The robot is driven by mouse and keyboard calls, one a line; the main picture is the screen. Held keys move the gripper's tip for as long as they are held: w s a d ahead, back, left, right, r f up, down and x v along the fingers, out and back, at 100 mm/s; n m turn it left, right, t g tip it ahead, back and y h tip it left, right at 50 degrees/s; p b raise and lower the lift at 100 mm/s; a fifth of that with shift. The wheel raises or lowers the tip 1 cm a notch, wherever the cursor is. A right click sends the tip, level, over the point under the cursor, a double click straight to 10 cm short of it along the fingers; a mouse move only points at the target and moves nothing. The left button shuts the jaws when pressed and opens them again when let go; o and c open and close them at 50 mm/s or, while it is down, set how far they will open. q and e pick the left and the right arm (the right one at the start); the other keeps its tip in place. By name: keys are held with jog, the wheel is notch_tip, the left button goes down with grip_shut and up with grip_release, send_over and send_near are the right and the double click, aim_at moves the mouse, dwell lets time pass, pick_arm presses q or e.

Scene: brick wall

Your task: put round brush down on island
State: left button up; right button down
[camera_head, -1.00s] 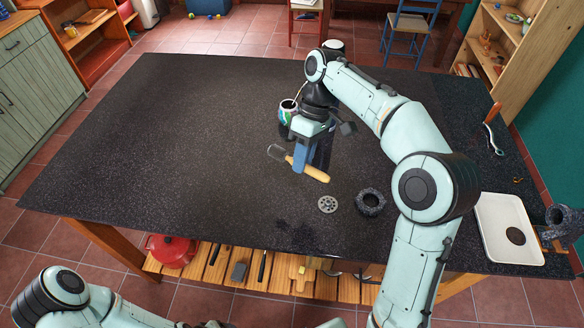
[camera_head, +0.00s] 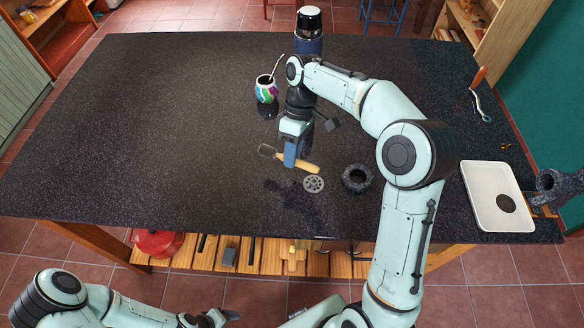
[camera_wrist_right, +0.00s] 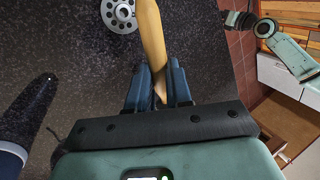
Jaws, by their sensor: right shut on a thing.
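The round brush (camera_head: 305,165), with a pale wooden handle and a dark head, is held by my right gripper (camera_head: 290,163). The gripper is shut around the handle, which also shows between the blue fingers in the right wrist view (camera_wrist_right: 152,40). The island (camera_head: 150,130) is a wide table with a dark speckled top. The brush is over its front middle part; I cannot tell whether it touches the top. My left gripper (camera_head: 218,317) is low at the bottom edge, away from the island, too small and cut off to judge.
A grey disc with holes (camera_head: 314,184) lies close to the brush handle, and a dark ring (camera_head: 357,178) lies right of it. A colourful cup (camera_head: 266,90) and a dark bottle (camera_head: 309,35) stand behind. A white tray (camera_head: 470,190) is at right. The island's left half is clear.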

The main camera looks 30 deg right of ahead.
notch_tip(320, 180, down, 6)
jog(key=shift+f+b, duration=0.1)
jog(key=shift+b, duration=0.25)
pick_arm(q)
jog(key=shift+s+f, duration=0.35)
jog(key=shift+f, duration=0.1)
pick_arm(e)
jog(key=shift+w, duration=0.1)
jog(key=c, duration=1)
grip_release()
jog(key=shift+c, duration=0.2)
pick_arm(q)
jog(key=w+r+p, duration=0.3)
jog(key=w, duration=0.1)
jog(key=shift+w+r, duration=0.1)
jog(key=shift+r, duration=0.3)
pick_arm(e)
jog(key=v, duration=1.2)
